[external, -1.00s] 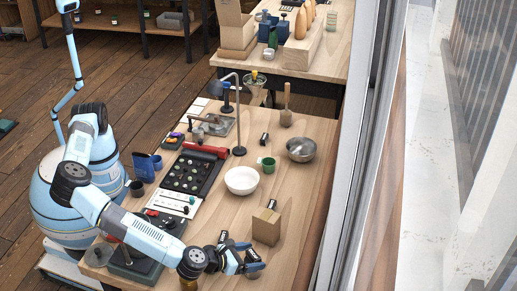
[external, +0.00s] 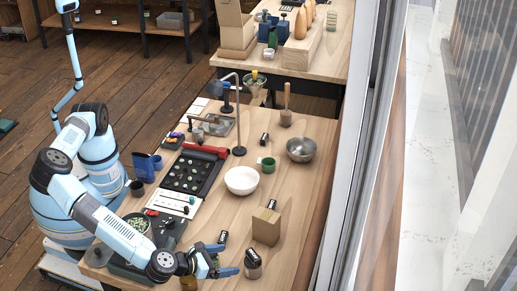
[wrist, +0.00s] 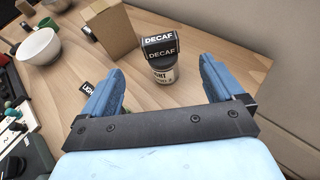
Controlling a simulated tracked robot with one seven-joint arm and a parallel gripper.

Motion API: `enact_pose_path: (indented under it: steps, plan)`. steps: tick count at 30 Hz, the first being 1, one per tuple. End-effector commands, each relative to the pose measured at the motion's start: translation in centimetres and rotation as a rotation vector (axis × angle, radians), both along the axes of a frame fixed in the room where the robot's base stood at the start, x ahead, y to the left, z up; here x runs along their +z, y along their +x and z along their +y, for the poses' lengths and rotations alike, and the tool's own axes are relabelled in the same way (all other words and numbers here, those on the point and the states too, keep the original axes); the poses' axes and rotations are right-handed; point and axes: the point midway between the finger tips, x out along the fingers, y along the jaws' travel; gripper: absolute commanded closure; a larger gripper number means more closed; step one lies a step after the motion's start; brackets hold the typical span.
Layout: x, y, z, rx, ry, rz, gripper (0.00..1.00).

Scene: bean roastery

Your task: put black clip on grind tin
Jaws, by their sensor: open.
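The black clip (wrist: 160,48), lettered DECAF in white, sits on top of the small tin (wrist: 163,76) in the wrist view. The tin stands upright and has a pale label, partly covered by the clip. In the external view the tin (external: 252,269) stands near the table's front right, with the black clip (external: 252,256) at its top. My gripper (external: 230,259) is open just left of the tin. In the wrist view its two blue fingers are spread wide, with nothing between them; the tin and clip stand beyond the fingertips, apart from them.
A cardboard box (external: 266,228) stands behind the tin, with another black clip (external: 272,205) beside it. A further black clip (external: 223,237), lettered LIGHT in the wrist view (wrist: 88,88), is close to my left finger. A white bowl (external: 241,181) stands farther back. Table right of the tin is clear.

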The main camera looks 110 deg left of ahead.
Motion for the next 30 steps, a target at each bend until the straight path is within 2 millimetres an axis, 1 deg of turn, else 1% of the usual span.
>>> enact_pose_path:
  steps: [3, 6, 8, 10, 11, 14, 18, 20, 24, 30]
  plan:
    - [0.6, -0.8, -0.9, -0.001, 0.000, 0.000, 0.06]
    - [0.8, -1.2, -1.2, 0.001, -0.002, -0.001, 0.06]
    - [1.0, -1.2, -0.9, 0.011, -0.012, -0.001, 0.06]
    - [1.5, -1.1, 0.2, 0.038, -0.039, -0.001, 0.06]
    - [1.8, -1.0, 1.0, 0.055, -0.057, -0.001, 0.06]
    - [3.1, -0.8, 4.1, 0.134, -0.142, -0.003, 0.06]
    - [5.1, -0.9, 9.2, 0.270, -0.289, -0.011, 0.06]
    - [5.9, -1.2, 11.2, 0.329, -0.350, -0.015, 0.06]
    - [7.9, -2.2, 15.6, 0.459, -0.489, -0.029, 0.06]
    - [10.8, -4.4, 21.2, 0.639, -0.677, -0.057, 0.06]
